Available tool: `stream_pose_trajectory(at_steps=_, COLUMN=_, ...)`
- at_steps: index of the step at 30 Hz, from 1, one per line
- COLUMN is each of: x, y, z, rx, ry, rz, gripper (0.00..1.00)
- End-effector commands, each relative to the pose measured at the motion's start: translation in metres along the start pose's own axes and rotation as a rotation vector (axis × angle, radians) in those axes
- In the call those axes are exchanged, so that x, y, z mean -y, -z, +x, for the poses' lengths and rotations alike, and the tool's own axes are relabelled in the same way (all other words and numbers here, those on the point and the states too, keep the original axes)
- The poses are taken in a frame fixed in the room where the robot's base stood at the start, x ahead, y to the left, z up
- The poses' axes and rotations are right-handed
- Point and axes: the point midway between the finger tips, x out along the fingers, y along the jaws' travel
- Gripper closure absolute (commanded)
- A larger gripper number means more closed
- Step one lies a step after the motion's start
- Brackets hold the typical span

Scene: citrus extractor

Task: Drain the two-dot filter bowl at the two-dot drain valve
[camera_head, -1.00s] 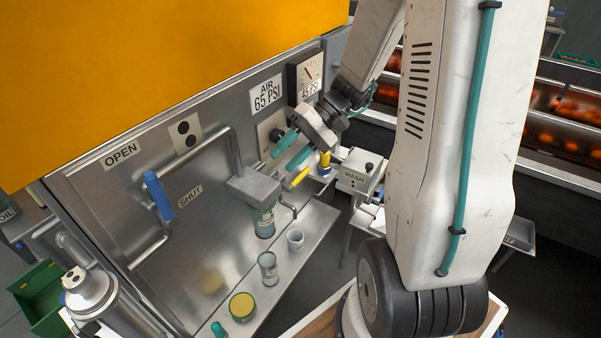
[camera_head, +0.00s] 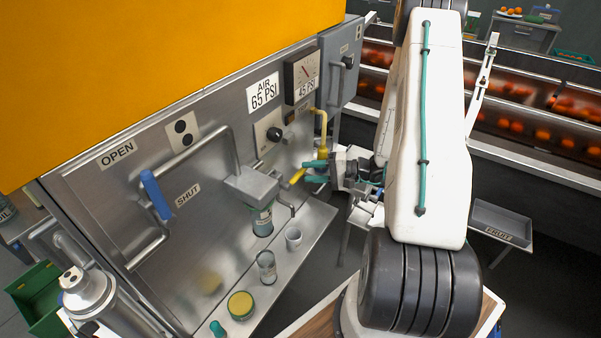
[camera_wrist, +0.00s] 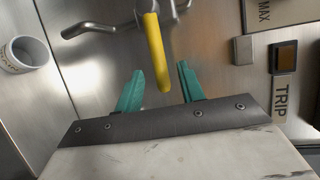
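A filter bowl (camera_head: 263,222) with bluish-grey contents hangs under a grey block (camera_head: 252,184) on the steel panel. A two-dot plate (camera_head: 183,132) is on the panel above the blue-handled pipework. A yellow lever (camera_head: 298,177) sticks out right of the grey block, with a bent metal spout (camera_head: 288,207) below it. My gripper (camera_head: 316,171) is at the lever's right side. In the wrist view the yellow lever (camera_wrist: 157,55) reaches toward the gap between the open teal fingers (camera_wrist: 158,88), with no visible grip on it.
A white cup (camera_head: 293,238), a clear glass (camera_head: 267,267) and a yellow-topped jar (camera_head: 241,305) stand on the steel shelf below. A yellow pipe (camera_head: 321,132) rises close behind my gripper. The blue handle (camera_head: 157,194) sits between OPEN and SHUT labels.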

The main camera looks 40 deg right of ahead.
Motion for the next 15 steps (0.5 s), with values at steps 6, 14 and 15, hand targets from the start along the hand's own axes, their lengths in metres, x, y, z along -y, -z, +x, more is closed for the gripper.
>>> stream_pose_trajectory(at_steps=6, x=0.000, y=-0.001, z=0.030, rx=0.004, ry=-0.001, rz=0.000, gripper=0.61)
stream_pose_trajectory(at_steps=14, x=0.000, y=-0.001, z=0.039, rx=0.001, ry=-0.001, rz=0.000, gripper=0.61)
stream_pose_trajectory(at_steps=15, x=0.000, y=-0.001, z=0.039, rx=0.001, ry=-0.001, rz=0.000, gripper=0.61)
